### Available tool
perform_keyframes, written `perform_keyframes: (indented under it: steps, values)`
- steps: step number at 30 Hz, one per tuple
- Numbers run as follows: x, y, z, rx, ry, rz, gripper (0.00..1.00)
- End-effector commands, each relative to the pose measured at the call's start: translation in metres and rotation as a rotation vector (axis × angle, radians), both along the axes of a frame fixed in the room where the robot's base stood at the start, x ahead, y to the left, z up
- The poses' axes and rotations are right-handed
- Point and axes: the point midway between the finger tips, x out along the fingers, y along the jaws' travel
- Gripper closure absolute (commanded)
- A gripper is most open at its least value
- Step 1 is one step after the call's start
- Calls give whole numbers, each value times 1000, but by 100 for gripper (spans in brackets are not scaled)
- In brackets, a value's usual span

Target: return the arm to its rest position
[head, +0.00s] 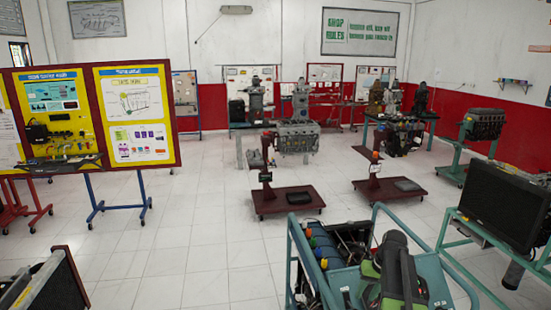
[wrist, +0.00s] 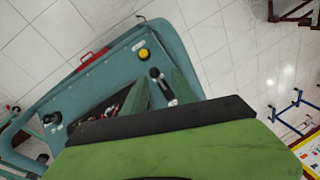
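In the wrist view a large green body with a black front edge (wrist: 165,125) fills the lower middle. It looks like part of my gripper, seen close up. In the head view a dark grey and green form (head: 395,272) that looks like my arm stands at the bottom, over or in front of a teal-framed trainer (head: 293,262). Whether it touches the trainer cannot be told. The trainer's teal panel (wrist: 112,75) lies beyond the green body in the wrist view.
A display board (head: 133,115) on blue legs stands at left. Engines on red stands (head: 288,200) are in the middle, and a black radiator-like unit (head: 505,205) on a green frame is at right. The white tiled floor (head: 190,235) is open left of the teal trainer.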

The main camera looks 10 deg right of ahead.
Motion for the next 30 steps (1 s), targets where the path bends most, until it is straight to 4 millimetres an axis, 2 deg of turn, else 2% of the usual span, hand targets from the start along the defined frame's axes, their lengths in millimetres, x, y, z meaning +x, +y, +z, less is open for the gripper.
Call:
perform_keyframes:
  steps: [1, 3, 6, 9, 15, 18, 27, 30]
  values:
    - [-3, 50, -1, -25, 11, 48, 67]
    - [-5, 100, -3, -59, 22, 97, 67]
    - [-12, 160, -4, -104, 29, 155, 67]
    - [-24, 210, -5, -144, 31, 209, 67]
    - [-54, 290, -5, -215, 18, 305, 67]
    - [-53, 286, -46, -214, 30, 297, 67]
    - [-66, 290, -133, -206, 69, 303, 67]
    - [-70, 290, -154, -204, 80, 304, 67]
